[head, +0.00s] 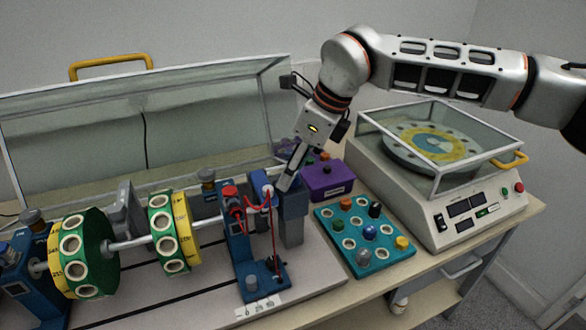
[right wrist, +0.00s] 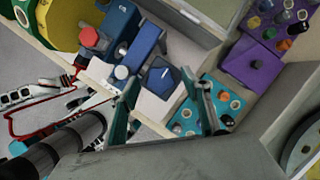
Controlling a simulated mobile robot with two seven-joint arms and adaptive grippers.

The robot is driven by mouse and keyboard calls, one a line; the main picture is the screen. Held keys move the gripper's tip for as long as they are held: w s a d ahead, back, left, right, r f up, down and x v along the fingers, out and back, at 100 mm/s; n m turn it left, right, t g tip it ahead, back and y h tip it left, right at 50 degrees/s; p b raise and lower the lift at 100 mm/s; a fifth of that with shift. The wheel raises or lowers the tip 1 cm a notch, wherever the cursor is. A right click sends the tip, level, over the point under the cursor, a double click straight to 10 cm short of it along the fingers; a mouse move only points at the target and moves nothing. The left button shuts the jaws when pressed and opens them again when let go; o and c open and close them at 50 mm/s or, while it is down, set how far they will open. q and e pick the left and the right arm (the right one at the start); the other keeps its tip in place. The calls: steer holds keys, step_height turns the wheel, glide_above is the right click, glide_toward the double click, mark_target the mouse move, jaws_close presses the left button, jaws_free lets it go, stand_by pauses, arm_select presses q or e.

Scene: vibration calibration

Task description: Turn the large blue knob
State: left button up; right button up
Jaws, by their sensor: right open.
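A large blue faceted knob (right wrist: 161,77) shows in the right wrist view, lying between my two finger ends. In the head view a blue-grey block (head: 293,216) stands at the right end of the rotor rig, just below my right gripper (head: 289,180); the knob itself is hard to make out there. My right gripper (right wrist: 160,84) is open, its fingers spread to either side of the knob. I cannot tell whether they touch it. My left gripper is in neither view.
A red knob (right wrist: 89,37) and red cables stand close beside. A teal tray (head: 341,254) with coloured parts, a purple box (head: 327,182) and a glass-covered machine (head: 445,205) are to the right. A clear guard (head: 200,97) stands behind the rig.

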steer(key=shift+a+f, duration=0.1)
steer(key=shift+f, duration=0.05)
steer(key=c, duration=1.1)
steer(key=shift+m, duration=0.4)
steer(key=m+b, duration=0.1)
steer(key=m, duration=0.1)
steer(key=m+t, duration=0.1)
steer(key=shift+s+a+f+m+t+h+b, duration=0.1)
steer(key=shift+m+t+h+b, duration=0.2)
steer(key=shift+m+h+b, duration=0.1)
steer(key=shift+m+t, duration=0.3)
steer(key=shift+m, duration=0.6)
steer(key=m+h+b, duration=0.1)
steer(key=m, duration=0.1)
steer(key=shift+a+m, duration=0.1)
steer(key=shift+m, duration=0.2)
steer(key=shift+m+t+h, duration=0.4)
steer(key=shift+m+h, duration=0.3)
steer(key=shift+m, duration=0.7)
